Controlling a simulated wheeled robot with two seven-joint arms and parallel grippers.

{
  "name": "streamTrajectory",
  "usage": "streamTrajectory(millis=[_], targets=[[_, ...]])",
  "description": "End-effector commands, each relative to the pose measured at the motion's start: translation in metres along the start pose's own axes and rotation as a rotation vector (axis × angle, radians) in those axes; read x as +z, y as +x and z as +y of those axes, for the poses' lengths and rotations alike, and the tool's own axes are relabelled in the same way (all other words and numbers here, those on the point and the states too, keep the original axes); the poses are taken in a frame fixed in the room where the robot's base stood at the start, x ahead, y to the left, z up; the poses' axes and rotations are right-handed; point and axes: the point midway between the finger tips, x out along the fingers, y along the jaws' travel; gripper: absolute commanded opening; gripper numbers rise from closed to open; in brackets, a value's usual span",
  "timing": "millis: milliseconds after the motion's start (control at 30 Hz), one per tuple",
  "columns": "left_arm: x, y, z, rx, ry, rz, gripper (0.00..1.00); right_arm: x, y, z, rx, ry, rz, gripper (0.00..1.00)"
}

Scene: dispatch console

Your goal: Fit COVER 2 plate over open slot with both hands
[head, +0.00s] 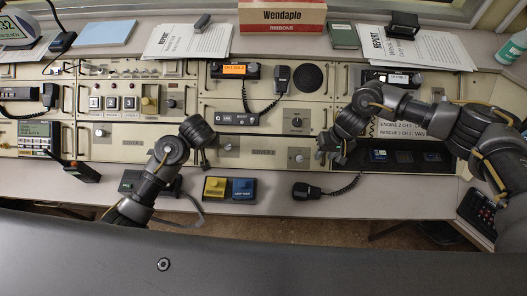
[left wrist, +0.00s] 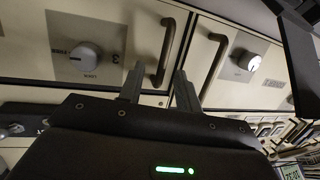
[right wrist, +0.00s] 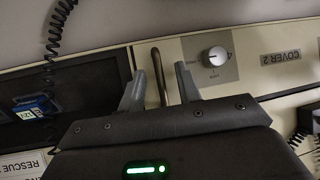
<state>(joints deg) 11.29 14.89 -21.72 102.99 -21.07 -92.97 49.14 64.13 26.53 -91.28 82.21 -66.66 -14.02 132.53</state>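The beige COVER 2 plate (head: 265,161) lies in the lower console row. It has knobs and a label, which is readable in the right wrist view (right wrist: 283,59). My left gripper (head: 205,163) is at its left end; its spread fingers (left wrist: 159,75) stand either side of a dark handle (left wrist: 167,45), with no clear contact. My right gripper (head: 322,155) is at the right end, its fingers (right wrist: 160,80) also apart around a handle (right wrist: 158,65). A dark open slot (head: 350,157) lies right of the plate, partly behind my right arm; small blue-screened units show in it.
A coiled-cord microphone (head: 307,190) and yellow and blue button boxes (head: 229,188) lie on the front ledge. Another microphone (head: 282,77) hangs above the plate. A handheld radio (head: 83,171) is at left. Papers, a Wendaplo box (head: 281,15) and a bottle (head: 511,46) stand behind.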

Motion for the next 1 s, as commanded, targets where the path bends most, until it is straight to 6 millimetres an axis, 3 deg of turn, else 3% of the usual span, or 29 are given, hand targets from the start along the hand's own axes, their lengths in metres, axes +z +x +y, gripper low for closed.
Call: streamTrajectory(millis=[300, 567, 1000], targets=[[0.0001, 0.0011, 0.0001, 0.0, 0.0, 0.0, 0.33, -0.0003, 0.0011, -0.0002, 0.0, 0.0, 0.001, 0.32], [0.0002, 0.001, 0.0001, 0.0, 0.0, 0.0, 0.0, -0.0004, 0.0008, -0.0001, 0.0, 0.001, 0.001, 0.0], [0.0002, 0.0009, 0.0, 0.0, 0.0, -0.001, 0.0, -0.0006, 0.0005, 0.0001, 0.0, 0.001, 0.001, 0.0]])
